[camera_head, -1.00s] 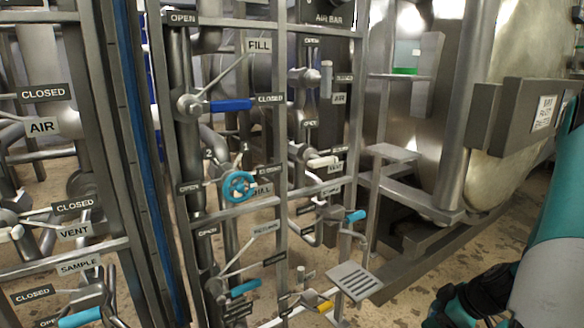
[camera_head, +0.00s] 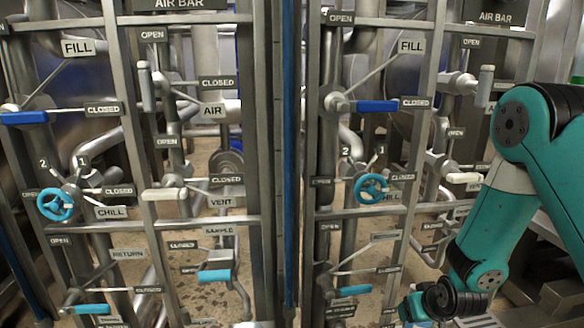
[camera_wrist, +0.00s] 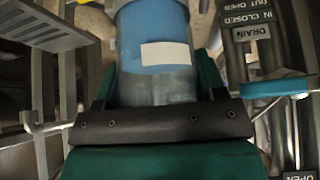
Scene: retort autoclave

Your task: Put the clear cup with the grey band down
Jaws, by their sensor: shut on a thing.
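A cup (camera_wrist: 158,50) fills the top middle of the wrist view. It looks blue through its clear wall, with a blank white label and a paler lower part. A greyish strip shows at its top edge, but the cup is cut off there. My gripper (camera_wrist: 158,88) is shut on the cup, with a teal finger on each side. In the head view my arm reaches down from the right to the bottom edge; the cup cannot be made out there.
A slotted metal shelf (camera_wrist: 40,28) is at the upper left of the wrist view. A DRAIN sign (camera_wrist: 251,33) and a light-blue lever (camera_wrist: 275,87) are close on the right. In the head view, valve panels with a blue FILL handle (camera_head: 377,106) and a CHILL handwheel (camera_head: 371,188) stand ahead.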

